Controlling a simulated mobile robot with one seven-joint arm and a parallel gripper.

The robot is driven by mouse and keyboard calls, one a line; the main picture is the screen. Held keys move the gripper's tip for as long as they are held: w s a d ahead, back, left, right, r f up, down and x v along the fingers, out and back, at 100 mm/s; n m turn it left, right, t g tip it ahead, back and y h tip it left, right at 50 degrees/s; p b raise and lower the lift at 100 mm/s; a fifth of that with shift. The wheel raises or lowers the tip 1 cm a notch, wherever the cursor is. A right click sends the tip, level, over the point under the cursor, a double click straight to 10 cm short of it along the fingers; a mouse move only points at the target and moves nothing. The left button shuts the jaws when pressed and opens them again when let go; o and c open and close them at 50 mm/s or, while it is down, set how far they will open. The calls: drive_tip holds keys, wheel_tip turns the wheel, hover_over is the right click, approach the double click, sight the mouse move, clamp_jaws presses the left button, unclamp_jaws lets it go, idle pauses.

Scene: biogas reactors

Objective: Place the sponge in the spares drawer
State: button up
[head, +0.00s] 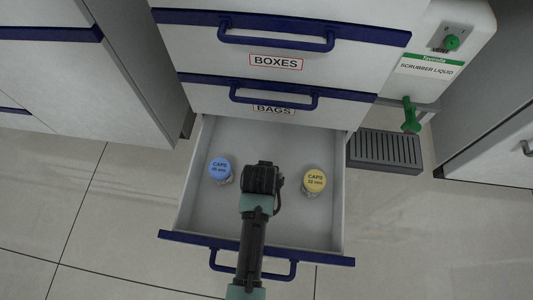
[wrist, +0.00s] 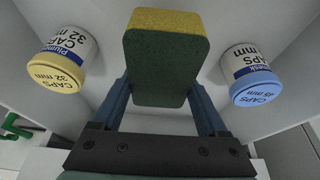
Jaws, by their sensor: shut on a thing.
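The sponge (wrist: 165,65), yellow on one face and dark green on the other, is held between the two fingers of my gripper (wrist: 163,105) in the wrist view. In the head view my gripper (head: 262,180) is over the open bottom drawer (head: 230,135), and it hides the sponge there. The drawer is pulled out, with a grey floor and a blue front handle. Its own label is not visible. I cannot tell whether the sponge touches the drawer floor.
In the drawer, a blue-lidded caps jar (head: 220,170) stands left of my gripper and a yellow-lidded caps jar (head: 315,181) right. Closed drawers labelled BOXES (head: 276,62) and BAGS (head: 274,109) are above. A scrubber liquid tank (head: 440,60) with a green tap and a grey grate (head: 384,150) are at right.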

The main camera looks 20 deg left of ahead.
drive_tip(key=shift+f+b, duration=1.4)
drive_tip(key=shift+f, duration=0.9)
drive_tip(key=shift+f, duration=0.2)
drive_tip(key=o, duration=1.4)
drive_tip(key=shift+c, duration=0.2)
drive_tip(key=p+v, duration=0.8)
drive_tip(key=v, duration=0.4)
drive_tip(key=shift+r, duration=0.25)
